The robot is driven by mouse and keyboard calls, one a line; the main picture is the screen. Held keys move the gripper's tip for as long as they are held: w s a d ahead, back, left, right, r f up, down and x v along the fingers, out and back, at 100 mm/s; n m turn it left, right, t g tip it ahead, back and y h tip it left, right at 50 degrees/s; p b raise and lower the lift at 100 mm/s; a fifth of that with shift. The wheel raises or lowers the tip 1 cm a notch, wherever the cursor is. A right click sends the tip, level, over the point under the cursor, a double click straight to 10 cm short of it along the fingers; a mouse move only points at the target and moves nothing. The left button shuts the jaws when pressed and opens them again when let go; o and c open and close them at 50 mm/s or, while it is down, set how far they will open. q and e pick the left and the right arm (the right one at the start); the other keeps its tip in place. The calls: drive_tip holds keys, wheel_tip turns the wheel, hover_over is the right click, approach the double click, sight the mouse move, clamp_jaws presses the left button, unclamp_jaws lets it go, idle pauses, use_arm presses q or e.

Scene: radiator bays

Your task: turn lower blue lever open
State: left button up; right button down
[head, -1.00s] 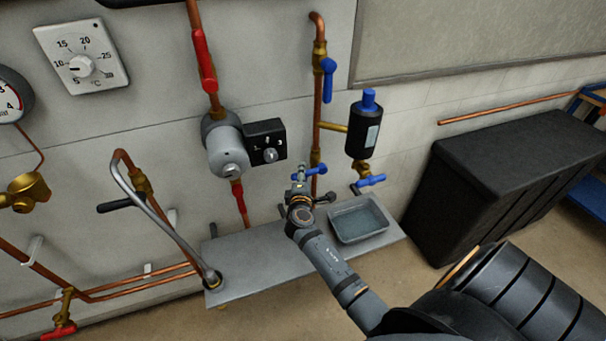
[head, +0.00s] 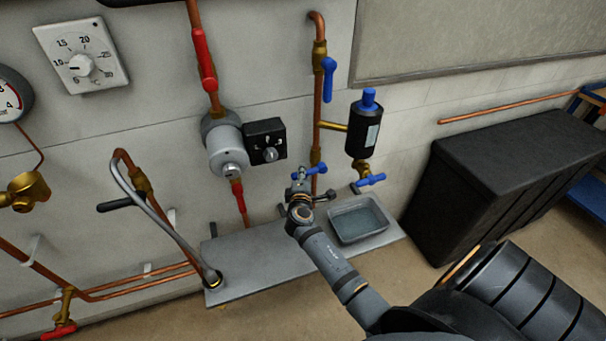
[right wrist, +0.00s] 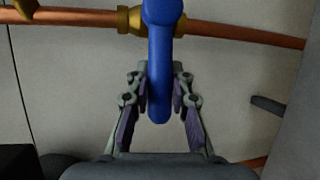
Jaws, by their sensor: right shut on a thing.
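The lower blue lever (head: 319,169) sits on a brass valve low on the vertical copper pipe (head: 317,110). In the right wrist view the lever (right wrist: 162,55) lies across the pipe, roughly at a right angle to it. My right gripper (head: 299,176) is at the lever's free end, left of the pipe in the head view. In the right wrist view the fingers of the gripper (right wrist: 160,100) are on both sides of the lever's end, shut on it. The fingers partly hide the lever in the head view. My left gripper is not in view.
An upper blue lever (head: 328,78) hangs along the same pipe. A black cylinder with a blue cap (head: 363,130) and another blue lever (head: 371,180) are to the right. A grey tray (head: 345,237) stands on the shelf (head: 255,262) below. A grey pump (head: 226,148) is left.

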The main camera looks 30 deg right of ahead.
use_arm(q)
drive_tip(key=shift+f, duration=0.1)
use_arm(e)
drive_tip(key=shift+f, duration=0.1)
drive_tip(key=shift+f+b, duration=0.3)
drive_tip(key=shift+b, duration=0.35)
use_arm(q)
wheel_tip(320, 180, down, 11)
drive_tip(key=b, duration=1)
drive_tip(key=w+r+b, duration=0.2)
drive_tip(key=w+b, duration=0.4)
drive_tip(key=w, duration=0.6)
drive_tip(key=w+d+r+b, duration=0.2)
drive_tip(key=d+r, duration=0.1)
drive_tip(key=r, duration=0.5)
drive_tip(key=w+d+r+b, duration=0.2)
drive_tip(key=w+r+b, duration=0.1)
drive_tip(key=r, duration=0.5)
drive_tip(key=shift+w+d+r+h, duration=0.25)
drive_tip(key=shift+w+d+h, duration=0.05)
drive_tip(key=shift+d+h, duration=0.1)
use_arm(e)
drive_tip(key=d+f+n+t, duration=0.3)
drive_tip(key=n, duration=0.6)
drive_tip(key=s+d+f+n+t, duration=0.1)
drive_tip(key=d+f+n+t, duration=0.1)
drive_tip(key=n, duration=0.8)
drive_tip(key=shift+s+d+f+t, duration=0.35)
drive_tip(key=shift+d+t, duration=0.45)
drive_tip(key=shift+t, duration=0.4)
